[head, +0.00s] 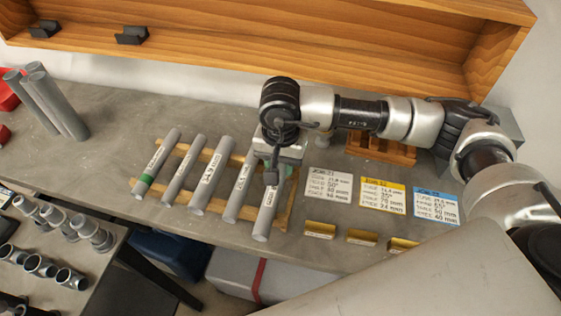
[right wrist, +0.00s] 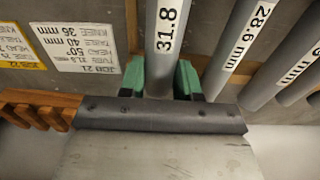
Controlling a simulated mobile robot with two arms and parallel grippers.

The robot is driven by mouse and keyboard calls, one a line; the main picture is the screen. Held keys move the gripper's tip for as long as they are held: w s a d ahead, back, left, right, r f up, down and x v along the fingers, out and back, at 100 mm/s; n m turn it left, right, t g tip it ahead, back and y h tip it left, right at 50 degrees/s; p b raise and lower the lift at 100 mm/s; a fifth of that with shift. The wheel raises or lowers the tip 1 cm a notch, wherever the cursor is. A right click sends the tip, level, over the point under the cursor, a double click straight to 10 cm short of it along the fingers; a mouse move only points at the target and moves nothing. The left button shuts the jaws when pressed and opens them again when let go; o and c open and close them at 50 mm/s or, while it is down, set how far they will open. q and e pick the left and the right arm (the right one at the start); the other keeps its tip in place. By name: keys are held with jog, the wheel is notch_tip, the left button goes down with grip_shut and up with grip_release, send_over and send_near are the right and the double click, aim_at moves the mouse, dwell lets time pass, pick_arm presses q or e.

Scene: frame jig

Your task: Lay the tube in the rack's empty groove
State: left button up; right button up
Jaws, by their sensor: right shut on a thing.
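A grey tube (head: 267,215) with a white label is at the right end of the wooden rack (head: 284,216). In the right wrist view this tube (right wrist: 166,50) reads 31.8. My right gripper (head: 272,172) is shut on its far part, with the green finger pads on either side. Several other grey tubes lie side by side to its left; the leftmost tube (head: 156,167) has a green band. I cannot tell whether the held tube rests in a groove or is just above it, as the gripper hides the contact. My left gripper is not in view.
Three job cards lie right of the rack, including a white card (head: 331,187), with small yellow blocks (head: 361,237) in front. A slotted wooden holder (head: 384,149) stands behind my right arm. Upright grey tubes (head: 50,105) stand at the left. Bench between them and the rack is clear.

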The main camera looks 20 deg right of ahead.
jog(key=shift+f, duration=0.25)
jog(key=o, duration=1)
jog(key=shift+r+p, duration=1.95)
jog(key=shift+r, duration=2.65)
jog(key=shift+f, duration=0.15)
